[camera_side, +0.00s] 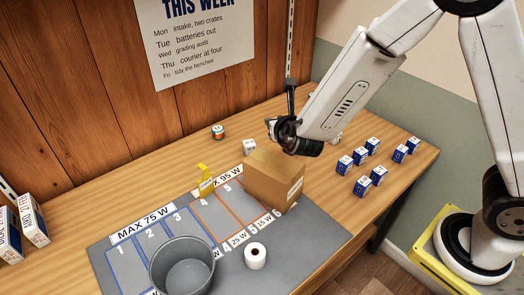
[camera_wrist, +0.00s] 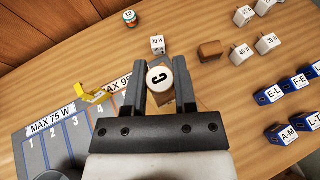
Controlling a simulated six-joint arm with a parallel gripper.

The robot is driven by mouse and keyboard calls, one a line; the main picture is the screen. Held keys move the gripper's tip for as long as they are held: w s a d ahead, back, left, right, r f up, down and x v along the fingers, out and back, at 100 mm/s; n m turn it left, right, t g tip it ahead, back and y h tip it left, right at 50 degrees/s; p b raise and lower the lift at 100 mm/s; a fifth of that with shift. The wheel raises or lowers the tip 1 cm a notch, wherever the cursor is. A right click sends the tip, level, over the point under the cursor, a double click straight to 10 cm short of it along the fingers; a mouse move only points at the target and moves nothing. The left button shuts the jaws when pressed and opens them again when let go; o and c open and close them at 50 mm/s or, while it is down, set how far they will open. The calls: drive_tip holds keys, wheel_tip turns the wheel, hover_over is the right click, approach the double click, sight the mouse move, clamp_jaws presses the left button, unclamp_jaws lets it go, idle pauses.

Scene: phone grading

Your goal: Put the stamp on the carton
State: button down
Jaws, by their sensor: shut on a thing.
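My gripper (camera_wrist: 157,72) is shut on the stamp (camera_wrist: 160,78), whose round white end with a black mark shows between the fingers in the wrist view. The brown carton (camera_side: 270,183) stands on the right part of the grey mat in the side view, with a white label on its front. In the side view my wrist is above and just behind the carton's top right; the fingertips and the stamp cannot be made out there. In the wrist view most of the carton is hidden behind my gripper. I cannot tell whether the stamp touches it.
The grey mat (camera_side: 118,262) has numbered lanes, a grey bucket (camera_side: 182,268), a white roll (camera_side: 255,256) and a yellow stand (camera_side: 205,180). Several blue-and-white boxes (camera_side: 360,155) stand to the right. A small brown block (camera_wrist: 210,50) and white blocks (camera_wrist: 268,43) lie beyond my gripper.

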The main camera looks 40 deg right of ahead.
hover_over(274, 162)
drive_tip(key=shift+f, duration=2.2)
drive_tip(key=shift+f, duration=1.8)
drive_tip(key=shift+c, duration=2)
unclamp_jaws()
drive_tip(key=shift+f, duration=0.15)
drive_tip(key=shift+r, duration=0.2)
drive_tip(key=v, duration=1.2)
drive_tip(key=shift+d, duration=0.1)
